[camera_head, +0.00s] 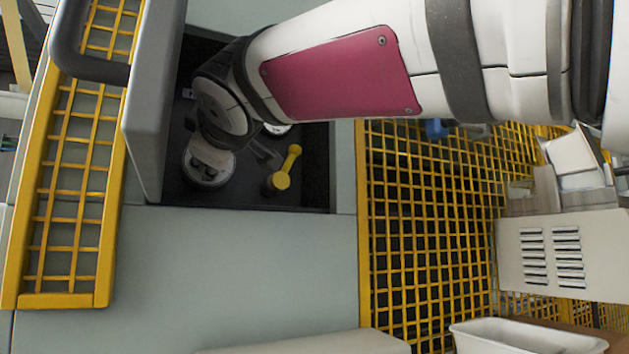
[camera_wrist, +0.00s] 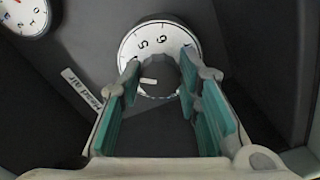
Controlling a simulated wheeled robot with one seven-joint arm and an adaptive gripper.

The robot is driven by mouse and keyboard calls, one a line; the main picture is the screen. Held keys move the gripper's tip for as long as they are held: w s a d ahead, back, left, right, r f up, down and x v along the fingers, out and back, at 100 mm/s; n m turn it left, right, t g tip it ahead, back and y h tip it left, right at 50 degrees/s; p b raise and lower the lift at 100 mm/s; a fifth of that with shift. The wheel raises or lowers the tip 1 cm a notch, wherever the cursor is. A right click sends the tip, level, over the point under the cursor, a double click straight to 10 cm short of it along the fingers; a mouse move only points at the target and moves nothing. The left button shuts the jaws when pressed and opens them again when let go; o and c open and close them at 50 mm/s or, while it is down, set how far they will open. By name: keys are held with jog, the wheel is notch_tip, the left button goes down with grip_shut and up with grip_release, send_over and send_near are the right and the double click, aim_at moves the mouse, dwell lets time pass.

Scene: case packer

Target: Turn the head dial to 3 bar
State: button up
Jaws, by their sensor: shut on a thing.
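The head dial (camera_wrist: 158,42) shows in the wrist view as a white scale with black numbers around a dark knob (camera_wrist: 165,76). A pale mark is on the knob; the number it points at is not clear. My gripper (camera_wrist: 158,82) has its teal-padded fingers on either side of the knob and is shut on it. A white label (camera_wrist: 82,86), apparently reading HEAD AIR, is left of the dial. In the head view my wrist reaches into the dark open cabinet (camera_head: 315,165), and my fingertips on the knob are not clear there.
A second round gauge (camera_wrist: 24,14) is at the wrist view's upper left. In the head view a yellow-handled valve (camera_head: 285,172) stands right of my wrist. The open grey door (camera_head: 150,100) bounds the left, with yellow mesh (camera_head: 430,230) to the right.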

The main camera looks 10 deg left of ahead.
jog(key=n+p, duration=0.1)
jog(key=n, duration=0.3)
jog(key=shift+p, duration=0.3)
jog(key=shift+n+p, duration=0.5)
jog(key=shift+n, duration=1)
jog(key=o, duration=1.1)
jog(key=shift+o, duration=0.2)
jog(key=shift+s, duration=0.1)
jog(key=v, duration=1.2)
